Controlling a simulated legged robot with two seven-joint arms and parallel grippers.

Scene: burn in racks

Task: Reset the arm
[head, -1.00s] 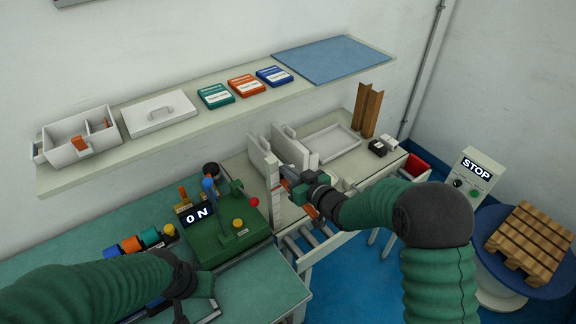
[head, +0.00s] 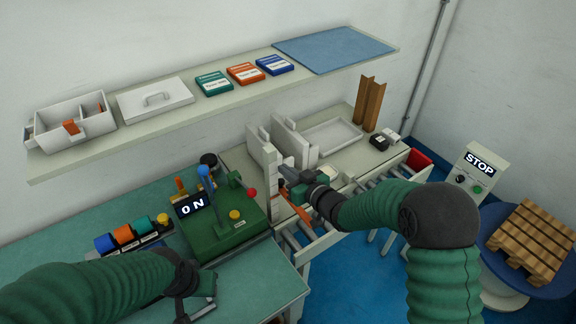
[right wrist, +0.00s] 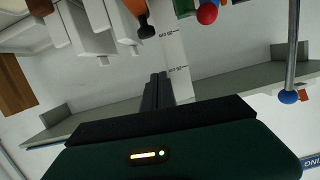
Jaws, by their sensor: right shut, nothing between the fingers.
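My right gripper (head: 284,169) is shut and empty. It hangs in the air in front of the pale upright panels on the bench, just right of a tall pale post with printed labels (right wrist: 176,60). In the right wrist view its dark fingers (right wrist: 155,88) lie together. My left arm comes in at the lower left of the head view, and its dark wrist end (head: 182,275) is over the front of the green bench. Its fingers cannot be made out clearly.
A green control box (head: 225,222) with a blue-knobbed lever, red knob and "ON" display stands left of my right gripper. Pale upright panels (head: 292,140) stand close behind it. A shelf (head: 190,120) runs above. A STOP panel (head: 477,180) and wooden pallet (head: 527,240) are at right.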

